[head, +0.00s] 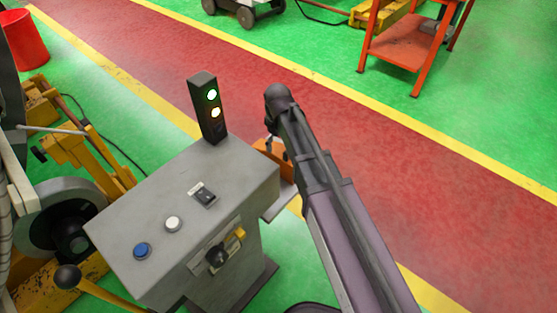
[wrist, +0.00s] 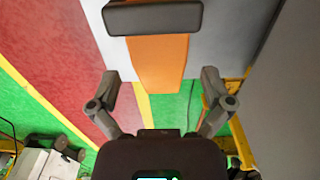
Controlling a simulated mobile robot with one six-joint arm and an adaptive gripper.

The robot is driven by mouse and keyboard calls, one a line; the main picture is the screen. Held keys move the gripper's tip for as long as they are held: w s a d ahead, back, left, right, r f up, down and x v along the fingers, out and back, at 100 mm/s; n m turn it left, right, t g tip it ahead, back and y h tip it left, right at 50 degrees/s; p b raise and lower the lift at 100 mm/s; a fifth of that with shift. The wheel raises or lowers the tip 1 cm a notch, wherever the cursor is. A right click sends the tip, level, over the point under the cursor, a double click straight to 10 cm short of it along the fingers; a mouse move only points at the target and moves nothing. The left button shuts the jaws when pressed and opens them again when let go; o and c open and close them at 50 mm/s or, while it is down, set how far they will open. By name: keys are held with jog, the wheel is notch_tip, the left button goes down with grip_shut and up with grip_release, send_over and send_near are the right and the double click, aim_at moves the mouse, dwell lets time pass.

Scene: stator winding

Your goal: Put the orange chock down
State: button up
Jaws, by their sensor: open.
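The orange chock (head: 272,153) shows in part beside the grey console in the head view, mostly hidden by the console and my arm. In the wrist view the chock (wrist: 158,65) is a long orange block with a dark rounded bar (wrist: 152,18) across its far end. It appears to rest on a grey shelf (wrist: 112,45). Its near end lies between the lines of my two fingers. My gripper (wrist: 160,82) is open, with a clear gap on both sides of the chock. In the head view my gripper (head: 271,142) is above the chock, its fingers partly hidden.
Yellow machinery (head: 80,150) is at the left. An orange cart (head: 405,50) stands at the back right. The red walkway (head: 440,180) is clear.

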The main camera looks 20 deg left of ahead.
aim_at(278, 149)
jog(key=shift+f+b, duration=2.6)
jog(key=shift+f, duration=0.05)
jog(key=c, duration=1.1)
jog(key=shift+o, duration=0.2)
jog(key=shift+r, duration=0.15)
notch_tip(278, 149, up, 10)
jog(key=p, duration=1)
